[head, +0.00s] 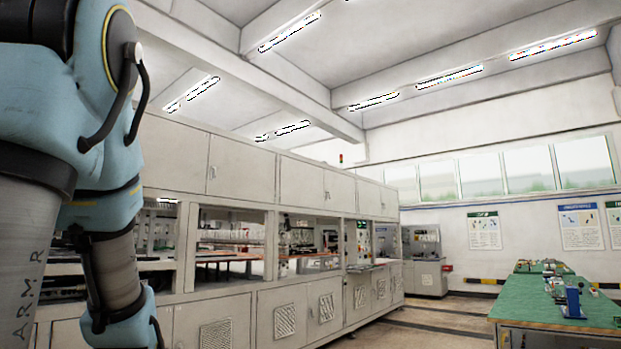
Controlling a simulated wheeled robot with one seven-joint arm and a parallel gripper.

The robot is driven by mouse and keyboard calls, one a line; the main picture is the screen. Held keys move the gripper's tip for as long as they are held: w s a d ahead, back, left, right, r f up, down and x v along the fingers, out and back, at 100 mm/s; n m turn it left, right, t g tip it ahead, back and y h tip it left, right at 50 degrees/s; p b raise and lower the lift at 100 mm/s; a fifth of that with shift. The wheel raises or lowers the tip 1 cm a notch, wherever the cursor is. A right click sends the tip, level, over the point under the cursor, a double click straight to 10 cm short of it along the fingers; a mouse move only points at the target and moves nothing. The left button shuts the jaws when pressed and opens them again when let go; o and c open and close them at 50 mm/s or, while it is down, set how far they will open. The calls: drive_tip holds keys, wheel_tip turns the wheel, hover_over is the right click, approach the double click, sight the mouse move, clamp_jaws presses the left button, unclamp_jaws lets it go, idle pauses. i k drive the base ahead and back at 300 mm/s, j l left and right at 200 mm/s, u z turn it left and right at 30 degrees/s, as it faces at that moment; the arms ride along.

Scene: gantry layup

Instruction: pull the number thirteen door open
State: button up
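A long grey machine enclosure (232,215) runs from the left into the distance. It has upper cabinet doors (240,170) and lower doors with vent grilles (284,318). The doors I see look shut. No number is readable on any door, so I cannot tell which is number thirteen. My blue and grey arm fills the left side and hides part of the enclosure. My gripper is outside the picture, below the bottom edge or hidden behind the arm.
A green-topped workbench (535,298) with small tools and a blue device (572,300) stands at the right. Floor (440,325) is clear between it and the enclosure. A grey cabinet (425,262) stands at the far end. Posters (484,230) hang on the back wall.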

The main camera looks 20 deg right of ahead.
sight(246, 172)
drive_tip(key=z, duration=0.4)
drive_tip(key=i+z, duration=0.15)
drive_tip(key=i, duration=0.45)
drive_tip(key=i+l, duration=0.1)
drive_tip(key=i, duration=0.6)
drive_tip(key=i+l, duration=0.1)
drive_tip(key=i, duration=0.55)
drive_tip(key=i+l, duration=0.1)
drive_tip(key=i, duration=0.6)
drive_tip(key=i+l+u, duration=0.1)
drive_tip(key=i+u, duration=0.3)
drive_tip(key=i+l+u, duration=0.2)
drive_tip(key=i+u, duration=0.2)
drive_tip(key=i+l+u, duration=0.3)
drive_tip(key=u, duration=0.15)
drive_tip(key=i+l+u, duration=0.25)
drive_tip(key=l+u, duration=0.15)
